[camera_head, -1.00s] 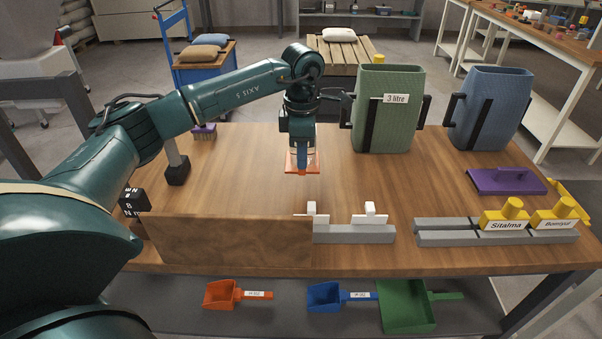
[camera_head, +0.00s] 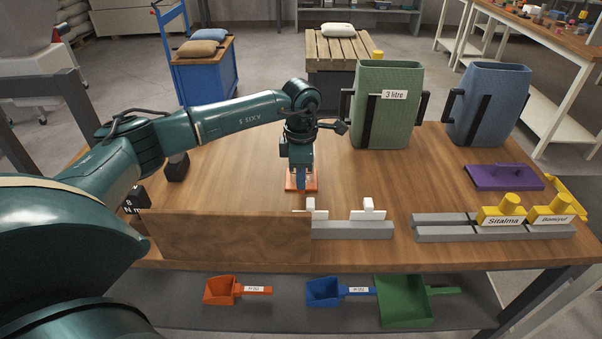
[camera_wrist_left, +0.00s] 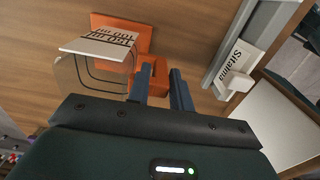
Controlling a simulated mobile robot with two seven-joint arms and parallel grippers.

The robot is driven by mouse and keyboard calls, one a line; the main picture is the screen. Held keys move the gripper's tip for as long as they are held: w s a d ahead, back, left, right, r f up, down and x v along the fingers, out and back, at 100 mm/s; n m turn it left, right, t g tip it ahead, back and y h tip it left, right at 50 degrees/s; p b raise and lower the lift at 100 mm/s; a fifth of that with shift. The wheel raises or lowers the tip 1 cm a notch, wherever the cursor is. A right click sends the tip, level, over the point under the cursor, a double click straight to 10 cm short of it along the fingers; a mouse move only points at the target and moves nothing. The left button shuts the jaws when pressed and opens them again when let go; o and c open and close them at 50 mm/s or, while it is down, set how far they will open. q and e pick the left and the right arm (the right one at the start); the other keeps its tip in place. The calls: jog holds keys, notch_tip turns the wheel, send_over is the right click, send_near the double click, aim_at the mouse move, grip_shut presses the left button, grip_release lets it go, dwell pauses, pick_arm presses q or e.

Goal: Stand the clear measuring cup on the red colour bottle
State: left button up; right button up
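My left gripper (camera_head: 300,184) is low over the middle of the table, beyond the wooden board. In the left wrist view its fingers (camera_wrist_left: 160,88) stand either side of an orange block (camera_wrist_left: 151,76), seemingly a grip part of the clear measuring cup. The see-through cup (camera_wrist_left: 93,72), with dark edges and a white panel with scale marks, is left of the fingers. An orange-red plate (camera_wrist_left: 120,30) lies beside it; I cannot tell if it belongs to the cup. I cannot pick out the red colour bottle for sure. My right gripper is not in view.
A wooden board (camera_head: 230,238) stands at the front edge. A green tank (camera_head: 388,115), a blue tank (camera_head: 490,105) and a purple piece (camera_head: 502,178) stand to the right. Scoops lie on the lower shelf.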

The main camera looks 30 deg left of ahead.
pick_arm(q)
jog(key=o, duration=0.3)
jog(key=shift+o, duration=0.2)
